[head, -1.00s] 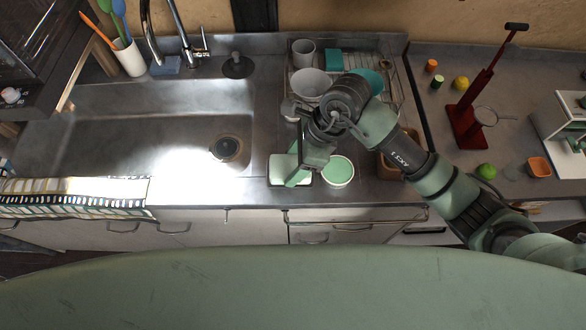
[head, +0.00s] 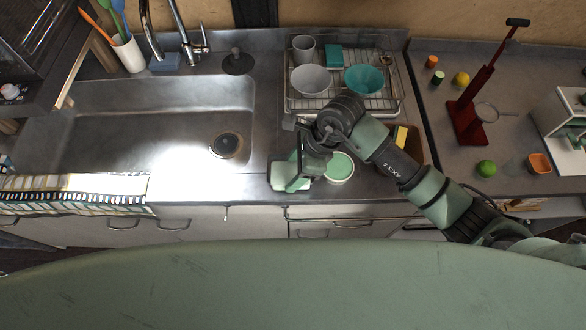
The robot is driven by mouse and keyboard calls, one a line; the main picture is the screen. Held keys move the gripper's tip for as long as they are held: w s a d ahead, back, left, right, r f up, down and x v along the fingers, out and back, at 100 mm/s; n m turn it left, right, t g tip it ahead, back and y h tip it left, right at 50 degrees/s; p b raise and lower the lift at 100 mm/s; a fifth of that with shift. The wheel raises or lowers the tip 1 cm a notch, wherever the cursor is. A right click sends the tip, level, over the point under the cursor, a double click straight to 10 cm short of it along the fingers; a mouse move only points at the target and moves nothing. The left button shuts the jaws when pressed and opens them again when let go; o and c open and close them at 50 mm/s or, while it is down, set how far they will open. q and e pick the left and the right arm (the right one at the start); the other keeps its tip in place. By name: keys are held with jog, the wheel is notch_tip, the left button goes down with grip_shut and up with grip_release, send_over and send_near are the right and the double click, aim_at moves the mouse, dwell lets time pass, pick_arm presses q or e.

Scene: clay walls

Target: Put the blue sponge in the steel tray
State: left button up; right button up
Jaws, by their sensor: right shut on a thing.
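A small blue block that looks like the blue sponge (head: 165,63) lies behind the sink, left of the tap. I cannot pick out a steel tray with certainty. My right gripper (head: 292,168) is low over the counter's front edge, right of the sink. It appears shut on a pale green rectangular dish (head: 281,184), though its fingers and wrist hide part of the grip. A round pale green bowl (head: 341,167) stands just right of the gripper. My left gripper is out of view.
A wire dish rack (head: 385,103) holds a grey bowl (head: 311,80), a teal bowl (head: 363,79) and a cup (head: 303,47). The sink (head: 150,110) is empty. A brown tub (head: 415,148) with a yellow sponge (head: 401,135) sits partly behind my right arm.

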jog(key=shift+f, duration=0.2)
jog(key=o, duration=1.3)
jog(key=shift+r, duration=0.2)
jog(key=shift+r+p, duration=0.3)
jog(key=shift+p, duration=0.1)
jog(key=shift+r+p, duration=0.5)
jog(key=shift+p, duration=0.05)
jog(key=b+v, duration=0.3)
jog(key=v, duration=0.8)
jog(key=shift+d+r, duration=0.15)
